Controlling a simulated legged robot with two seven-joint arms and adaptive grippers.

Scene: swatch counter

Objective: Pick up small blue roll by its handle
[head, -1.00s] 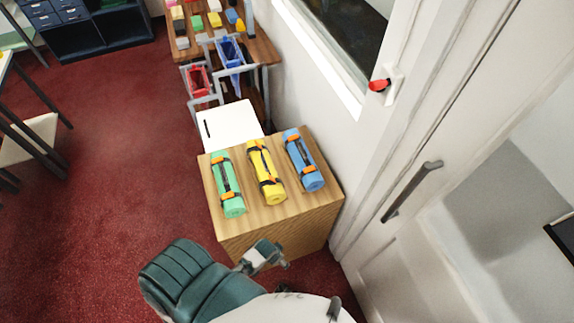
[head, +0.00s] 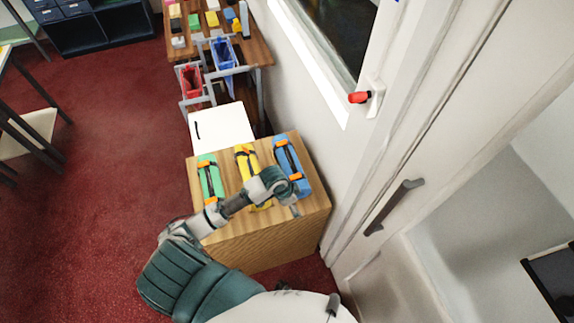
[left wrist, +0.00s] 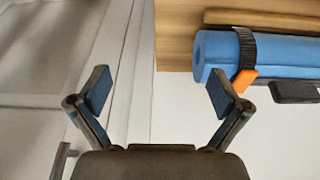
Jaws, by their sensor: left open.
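The small blue roll (head: 283,155) lies on the wooden cabinet top at its right side in the head view, with a dark handle and orange clips along it. In the left wrist view the blue roll (left wrist: 275,58) is at the upper right, with a black strap, an orange clip and part of the black handle (left wrist: 296,92). My left gripper (head: 294,202) is over the near end of the blue roll and partly covers it. In the left wrist view my left gripper (left wrist: 160,92) is open, with nothing between its fingers. My right gripper does not show.
A yellow roll (head: 242,158) and a green roll (head: 209,174) lie left of the blue one on the wooden cabinet (head: 262,243). The wall and a door with a dark handle (head: 394,207) stand close on the right. A white box (head: 222,124) is behind.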

